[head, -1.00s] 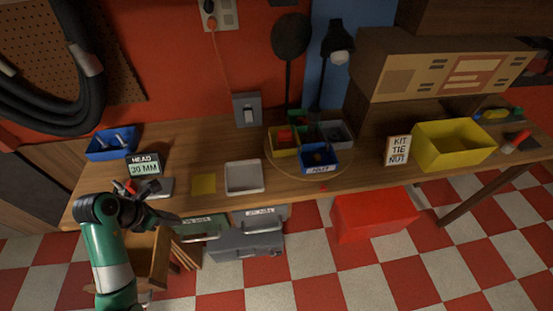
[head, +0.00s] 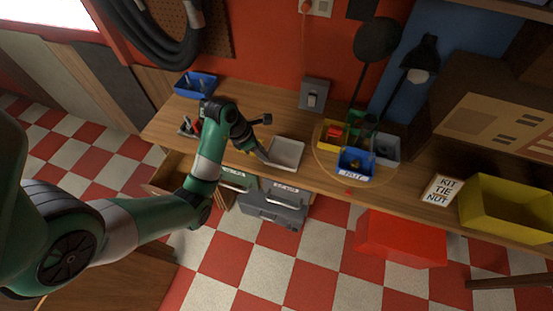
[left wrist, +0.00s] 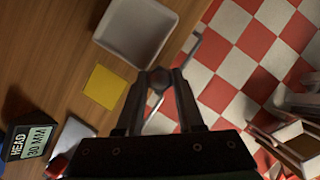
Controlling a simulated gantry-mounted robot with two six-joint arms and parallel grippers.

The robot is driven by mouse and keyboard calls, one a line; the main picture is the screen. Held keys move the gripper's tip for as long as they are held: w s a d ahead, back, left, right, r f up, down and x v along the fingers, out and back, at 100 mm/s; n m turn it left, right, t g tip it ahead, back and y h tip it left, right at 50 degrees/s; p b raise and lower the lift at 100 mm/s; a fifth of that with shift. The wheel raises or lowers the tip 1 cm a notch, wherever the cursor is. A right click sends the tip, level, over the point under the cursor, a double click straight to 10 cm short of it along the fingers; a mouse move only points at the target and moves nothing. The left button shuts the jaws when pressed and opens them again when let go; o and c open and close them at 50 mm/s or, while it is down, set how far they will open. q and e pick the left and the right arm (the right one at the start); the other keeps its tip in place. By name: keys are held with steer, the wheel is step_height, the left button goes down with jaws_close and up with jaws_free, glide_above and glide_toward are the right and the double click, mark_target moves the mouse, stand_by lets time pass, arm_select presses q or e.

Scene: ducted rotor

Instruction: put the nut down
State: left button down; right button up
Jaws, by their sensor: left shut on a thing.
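My left gripper (head: 264,157) is just left of the white tray (head: 287,152) in the head view, near the front edge of the bench. In the left wrist view my left gripper (left wrist: 158,78) has its fingertips closed on the nut (left wrist: 158,86), a small dark round piece with a reddish middle. The nut is too small to make out in the head view. The white tray (left wrist: 136,30) shows empty in the left wrist view, above and left of the fingertips. A yellow square (left wrist: 104,87) lies on the bench left of the fingers. My right gripper is not in view.
A round turntable (head: 322,166) with several coloured bins stands right of the tray. The HEAD 30 MM display (left wrist: 30,143) is at lower left in the wrist view. Grey drawers (head: 272,207) with handles sit under the bench edge. A yellow bin (head: 510,212) is far right.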

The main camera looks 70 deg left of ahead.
arm_select(q)
steer(key=b, duration=0.2)
glide_toward(277, 158)
steer(key=shift+w+d+f, duration=0.15)
steer(key=shift+w+f, duration=0.3)
steer(key=shift+w, duration=0.05)
steer(key=shift+w+d+f, duration=0.15)
steer(key=shift+w+f, duration=0.25)
steer(key=shift+w, duration=0.1)
steer(key=shift+w+a+f, duration=0.1)
steer(key=shift+w+a, duration=0.05)
steer(key=shift+w+a+f, duration=0.1)
steer(key=shift+w+f, duration=0.05)
steer(key=shift+f, duration=0.2)
steer(key=shift+f+b, duration=0.6)
steer(key=shift+f, duration=0.8)
steer(key=shift+f, duration=0.1)
steer(key=c, duration=0.8)
jaws_free()
